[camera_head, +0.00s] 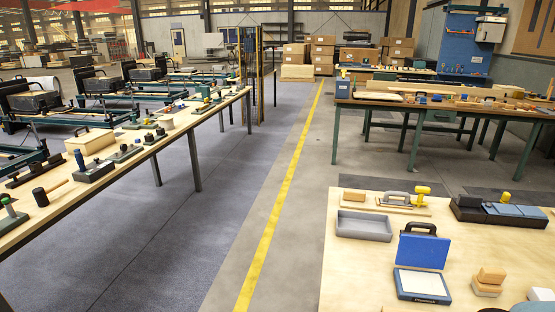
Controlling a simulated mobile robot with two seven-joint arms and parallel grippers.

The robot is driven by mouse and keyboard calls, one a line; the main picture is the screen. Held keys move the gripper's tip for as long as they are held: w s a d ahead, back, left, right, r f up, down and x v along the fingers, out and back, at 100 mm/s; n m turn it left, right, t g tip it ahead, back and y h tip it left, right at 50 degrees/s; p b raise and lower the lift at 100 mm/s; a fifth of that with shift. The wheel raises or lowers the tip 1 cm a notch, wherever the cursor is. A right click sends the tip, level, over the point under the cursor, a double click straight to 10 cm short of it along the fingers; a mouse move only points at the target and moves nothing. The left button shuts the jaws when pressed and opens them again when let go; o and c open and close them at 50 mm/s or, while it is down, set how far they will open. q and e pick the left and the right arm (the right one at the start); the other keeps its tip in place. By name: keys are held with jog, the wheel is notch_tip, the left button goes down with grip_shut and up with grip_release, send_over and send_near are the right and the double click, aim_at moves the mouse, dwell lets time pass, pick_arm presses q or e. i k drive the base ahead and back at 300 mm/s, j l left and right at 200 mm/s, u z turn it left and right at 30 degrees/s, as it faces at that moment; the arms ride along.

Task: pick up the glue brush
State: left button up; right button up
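I cannot pick out a glue brush for certain; many tools on the benches are small. On the near right table (345,270) lies a float-like tool with a grey handle (395,197), with a yellow-knobbed piece (422,191) next to it. On the left bench (150,150), a dark-headed tool with a wooden handle (48,192) lies near the front edge. Neither of my grippers can be made out in the view.
The near right table also holds a grey tray (364,225), a blue-lidded case (423,250), wooden blocks (488,280) and a dark case with blue lids (500,212). A yellow floor line (270,225) runs along the clear aisle. Another loaded bench (440,103) stands behind.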

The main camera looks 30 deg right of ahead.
aim_at(487, 283)
jog(key=i+j, duration=0.15)
jog(key=j, duration=0.15)
jog(key=i+j, duration=0.1)
jog(key=j, duration=0.2)
jog(key=i+j+z, duration=0.1)
jog(key=j, duration=0.2)
jog(key=i+j+z, duration=0.25)
jog(key=i, duration=0.25)
jog(key=i+j+z, duration=0.3)
jog(key=i, duration=0.2)
jog(key=i+z, duration=0.7)
jog(key=i+j+z, duration=0.15)
jog(key=z, duration=0.25)
jog(key=i+j+z, duration=0.1)
jog(key=i+z, duration=0.15)
jog(key=z, duration=0.2)
jog(key=i+j+z, duration=0.15)
jog(key=z, duration=0.25)
jog(key=i+j+z, duration=0.3)
jog(key=z, duration=0.15)
jog(key=i+j+z, duration=0.15)
jog(key=j+z, duration=0.25)
jog(key=i+j+z, duration=0.15)
jog(key=z, duration=0.3)
jog(key=j+z, duration=1.15)
jog(key=j, duration=0.15)
jog(key=k+j+z, duration=0.1)
jog(key=j+z, duration=0.2)
jog(key=j, duration=0.1)
